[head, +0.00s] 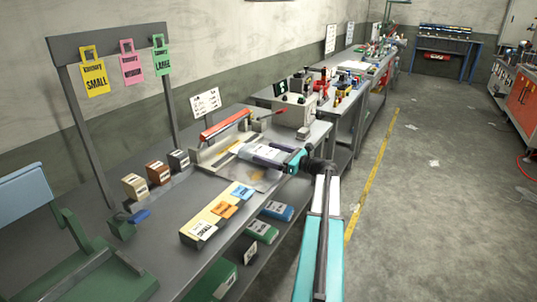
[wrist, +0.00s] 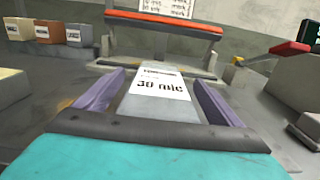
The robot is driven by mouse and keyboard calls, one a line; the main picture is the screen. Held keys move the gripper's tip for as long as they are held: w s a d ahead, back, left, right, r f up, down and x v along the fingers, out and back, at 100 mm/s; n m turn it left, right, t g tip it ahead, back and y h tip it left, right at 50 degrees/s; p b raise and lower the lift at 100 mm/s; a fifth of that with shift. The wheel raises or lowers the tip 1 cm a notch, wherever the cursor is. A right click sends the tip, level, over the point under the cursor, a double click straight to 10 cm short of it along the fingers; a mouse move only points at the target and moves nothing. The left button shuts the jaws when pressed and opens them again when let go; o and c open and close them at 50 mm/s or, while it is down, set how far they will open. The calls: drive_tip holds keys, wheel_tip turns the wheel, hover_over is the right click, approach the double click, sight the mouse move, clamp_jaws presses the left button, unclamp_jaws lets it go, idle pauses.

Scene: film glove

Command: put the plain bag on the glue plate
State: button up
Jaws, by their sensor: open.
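The sealer (head: 225,126) with its red bar stands behind the bag, and a beige machine (head: 294,108) is to its right. A tray (head: 205,216) with small cards lies nearer. Three small boxes (head: 157,172) stand at left. The floor at right is mostly clear.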

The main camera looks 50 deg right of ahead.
drive_tip(key=shift+s+r, duration=0.1)
drive_tip(key=b+v, duration=0.1)
drive_tip(key=v, duration=1)
drive_tip(key=shift+s+b, duration=0.4)
idle(0.6)
